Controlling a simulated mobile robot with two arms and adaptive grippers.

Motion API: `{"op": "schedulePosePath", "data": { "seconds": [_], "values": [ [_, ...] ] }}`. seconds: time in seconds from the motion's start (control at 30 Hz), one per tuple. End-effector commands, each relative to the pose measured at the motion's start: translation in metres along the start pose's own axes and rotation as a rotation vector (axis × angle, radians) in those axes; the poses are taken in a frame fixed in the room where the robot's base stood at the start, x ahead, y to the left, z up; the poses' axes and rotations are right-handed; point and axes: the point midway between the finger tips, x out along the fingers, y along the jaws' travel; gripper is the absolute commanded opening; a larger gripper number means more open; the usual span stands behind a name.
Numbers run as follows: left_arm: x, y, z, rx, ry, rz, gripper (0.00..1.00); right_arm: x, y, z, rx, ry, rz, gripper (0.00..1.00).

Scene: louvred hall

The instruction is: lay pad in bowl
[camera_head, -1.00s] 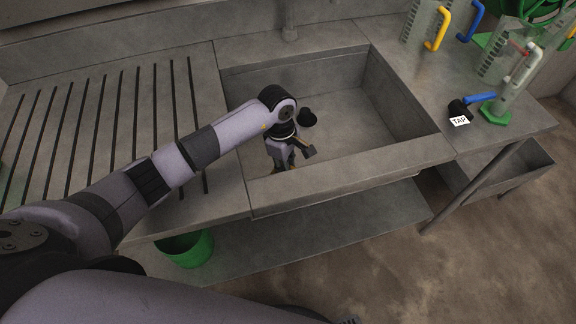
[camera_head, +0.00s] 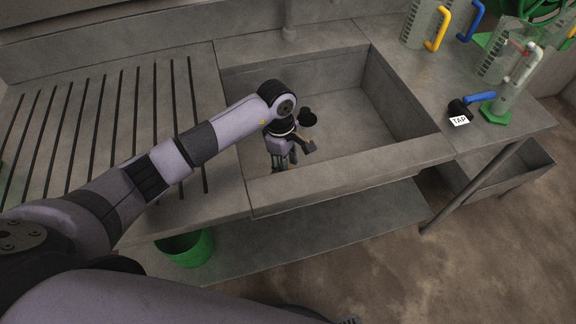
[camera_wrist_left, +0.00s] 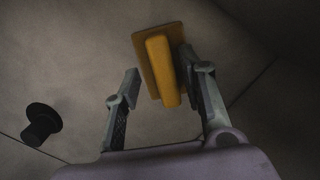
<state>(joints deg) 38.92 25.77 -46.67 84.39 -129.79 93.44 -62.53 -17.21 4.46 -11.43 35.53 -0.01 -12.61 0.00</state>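The bowl is the grey sink basin (camera_head: 350,110) in the head view. My left gripper (camera_head: 278,168) points down inside it, near its front left corner. In the left wrist view the pad (camera_wrist_left: 146,68) is a flat orange-brown plate with a yellow block grip on top. The left gripper (camera_wrist_left: 160,72) is open, its fingers on either side of the yellow grip. There is a clear gap at the left finger; the right finger is close to the pad, and contact is unclear. The pad is mostly hidden in the head view. My right gripper is not in view.
A black plug-like piece (camera_head: 308,119) stands in the basin, also seen in the left wrist view (camera_wrist_left: 41,124). A slotted drainboard (camera_head: 100,120) is at left. A blue-handled item (camera_head: 470,103) labelled TAP and jugs (camera_head: 428,25) are at right. A green bucket (camera_head: 188,248) is below.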

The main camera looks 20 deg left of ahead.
Motion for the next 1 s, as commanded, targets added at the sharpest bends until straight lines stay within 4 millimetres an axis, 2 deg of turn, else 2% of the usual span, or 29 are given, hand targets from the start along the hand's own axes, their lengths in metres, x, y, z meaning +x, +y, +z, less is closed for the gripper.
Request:
{"op": "schedulePosePath", "data": {
  "seconds": [0.3, 0.5, 0.7, 1.0],
  "values": [
    [-0.069, 0.001, -0.001, 0.002, 0.003, 0.005, 0.38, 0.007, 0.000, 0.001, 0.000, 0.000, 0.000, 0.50],
    [-0.099, 0.001, -0.001, 0.001, 0.002, 0.002, 0.38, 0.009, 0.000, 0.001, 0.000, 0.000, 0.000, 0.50],
    [-0.108, 0.000, 0.000, 0.000, 0.001, 0.000, 0.38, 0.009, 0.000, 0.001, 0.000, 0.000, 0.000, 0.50],
    [-0.108, 0.000, 0.000, 0.000, 0.001, 0.000, 0.38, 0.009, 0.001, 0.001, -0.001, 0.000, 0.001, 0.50]
  ]
}}
